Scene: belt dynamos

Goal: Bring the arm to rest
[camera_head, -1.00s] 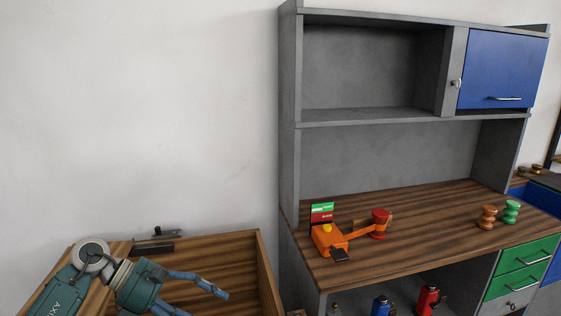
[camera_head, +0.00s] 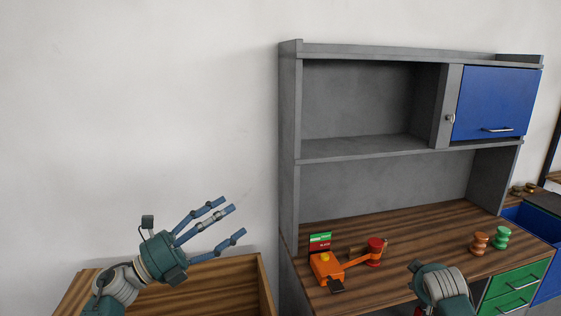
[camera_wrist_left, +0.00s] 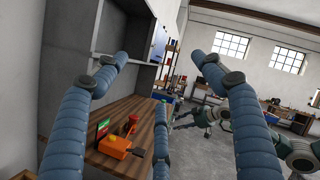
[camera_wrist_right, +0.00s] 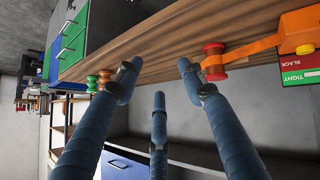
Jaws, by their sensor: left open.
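My left gripper (camera_head: 225,218) is raised above the wooden crate (camera_head: 265,287) at the lower left of the head view. Its blue fingers are spread, point up and to the right, and hold nothing. They also show spread and empty in the left wrist view (camera_wrist_left: 166,75). My right gripper's teal body (camera_head: 428,285) shows at the bottom right of the head view, in front of the bench; its fingers are mostly out of sight there. In the right wrist view its fingers (camera_wrist_right: 158,76) are spread apart with nothing between them, and the bench edge lies behind the tips.
The wooden bench top (camera_head: 420,230) carries an orange tensioner (camera_head: 326,268) with a green and red sign (camera_head: 320,242), a red spool (camera_head: 374,251), and brown (camera_head: 479,243) and green (camera_head: 502,237) spools. A grey shelf (camera_head: 290,150) rises behind. The wall at left is clear.

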